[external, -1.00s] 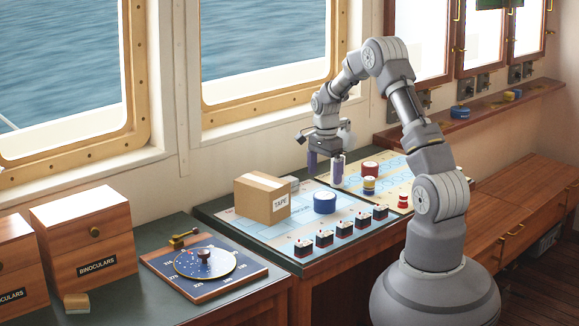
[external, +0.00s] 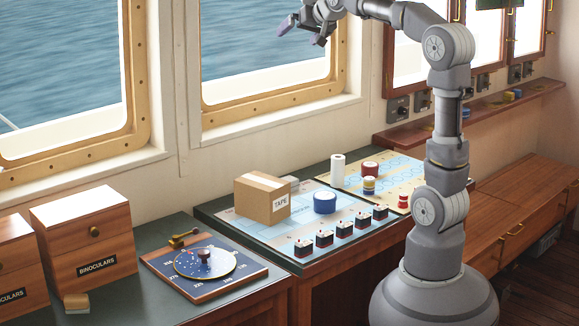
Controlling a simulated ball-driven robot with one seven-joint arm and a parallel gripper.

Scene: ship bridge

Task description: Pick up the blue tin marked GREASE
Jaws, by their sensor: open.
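A round blue tin (external: 325,203) with a pale top stands on the light blue chart, right of the cardboard box. No lettering on it can be read from here. Another blue round thing (external: 466,113) shows on the wall shelf, mostly hidden behind my arm; its marking cannot be read. My gripper (external: 301,37) is high in front of the window, well above the counter and apart from everything. Its purple-grey fingers are spread, with nothing between them.
A cardboard box (external: 263,199) marked TAPE stands close left of the blue tin. Several small dark blocks (external: 325,239) line the chart's front edge. A white cylinder (external: 338,169), a red tin (external: 370,169) and small stacked tins (external: 369,185) stand behind. A compass board (external: 205,264) lies left.

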